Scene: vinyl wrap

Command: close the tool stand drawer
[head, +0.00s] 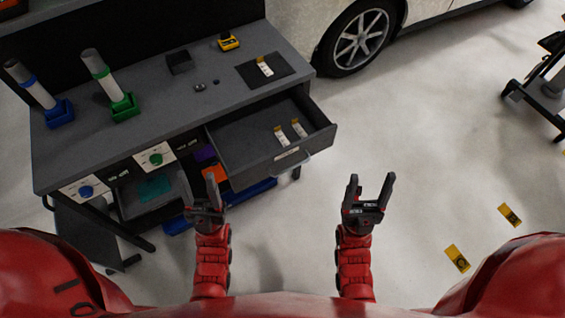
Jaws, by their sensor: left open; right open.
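The tool stand (150,126) is a dark grey workbench at the upper left. Its drawer (250,165) is pulled out toward me at the right end, with a pale handle (292,165) on its front. Two small yellow-and-white items (288,131) lie inside the drawer. My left gripper (206,190) is open and empty, low in front of the bench and left of the drawer front. My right gripper (370,189) is open and empty, over the floor to the right of the drawer handle and apart from it.
Two rolls stand in a blue holder (59,114) and a green holder (125,107) on the bench top. A dark mat (280,72) lies near its right end. A car wheel (361,40) is behind. A dark cart (545,95) stands far right. The floor (410,130) between is clear.

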